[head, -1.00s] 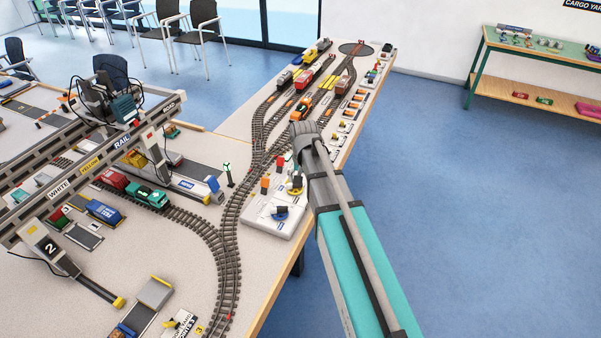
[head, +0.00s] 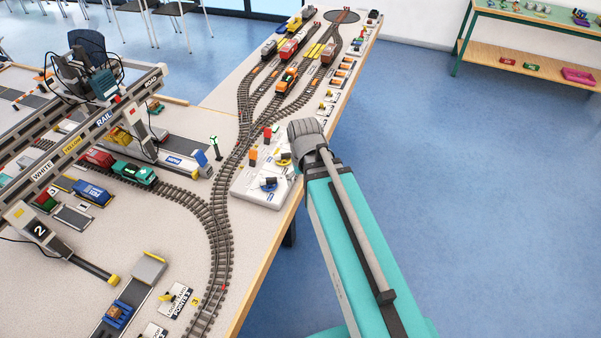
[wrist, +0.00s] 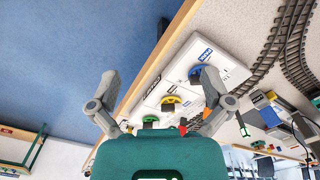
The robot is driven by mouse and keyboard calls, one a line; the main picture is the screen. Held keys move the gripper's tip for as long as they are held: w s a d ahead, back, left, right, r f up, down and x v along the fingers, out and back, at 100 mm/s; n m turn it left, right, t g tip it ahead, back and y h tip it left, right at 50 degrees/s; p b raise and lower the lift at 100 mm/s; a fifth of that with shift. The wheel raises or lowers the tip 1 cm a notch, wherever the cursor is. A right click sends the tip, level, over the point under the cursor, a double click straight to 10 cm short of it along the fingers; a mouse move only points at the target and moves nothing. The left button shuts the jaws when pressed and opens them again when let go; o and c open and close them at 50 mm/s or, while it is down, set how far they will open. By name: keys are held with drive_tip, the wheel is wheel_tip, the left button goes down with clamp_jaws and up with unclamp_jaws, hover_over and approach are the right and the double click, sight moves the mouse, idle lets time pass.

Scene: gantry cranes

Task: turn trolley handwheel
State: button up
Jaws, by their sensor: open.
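A white control panel (head: 262,198) sits on the table edge. It carries a blue handwheel (head: 268,184) and a yellow handwheel (head: 284,161). The wrist view shows the blue wheel (wrist: 197,73), the yellow wheel (wrist: 170,103) and a green wheel (wrist: 150,121) in a row. The wheel labels are too small to read, so I cannot tell which is the trolley's. My gripper (wrist: 160,78) is open and empty, its fingers spread wide. In the picture the right finger overlaps the panel beside the blue wheel; contact cannot be told.
Curved track (head: 217,215) runs left of the panel. The gantry crane (head: 80,135) stands further left. Small trains (head: 287,80) stand on the far tracks. A side table (head: 535,32) stands at the back right. The blue floor on the right is clear.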

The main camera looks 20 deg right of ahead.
drive_tip(key=shift+s, duration=0.55)
drive_tip(key=shift+c, duration=1)
drive_tip(key=shift+w, duration=0.5)
drive_tip(key=c, duration=0.4)
drive_tip(key=w+m, duration=0.3)
drive_tip(key=w, duration=0.1)
drive_tip(key=w+m, duration=0.3)
drive_tip(key=w, duration=0.2)
drive_tip(key=w+a+m, duration=0.1)
drive_tip(key=w+m, duration=0.2)
drive_tip(key=w, duration=0.1)
drive_tip(key=shift+w, duration=0.35)
drive_tip(key=shift+c, duration=0.4)
drive_tip(key=m, duration=0.9)
hover_over(279, 155)
drive_tip(key=shift+w+d, duration=0.1)
drive_tip(key=shift+f, duration=0.1)
wheel_tip(279, 155, down, 14)
drive_tip(key=b, duration=1.3)
drive_tip(key=shift+r+b, duration=0.25)
drive_tip(key=shift+b, duration=0.15)
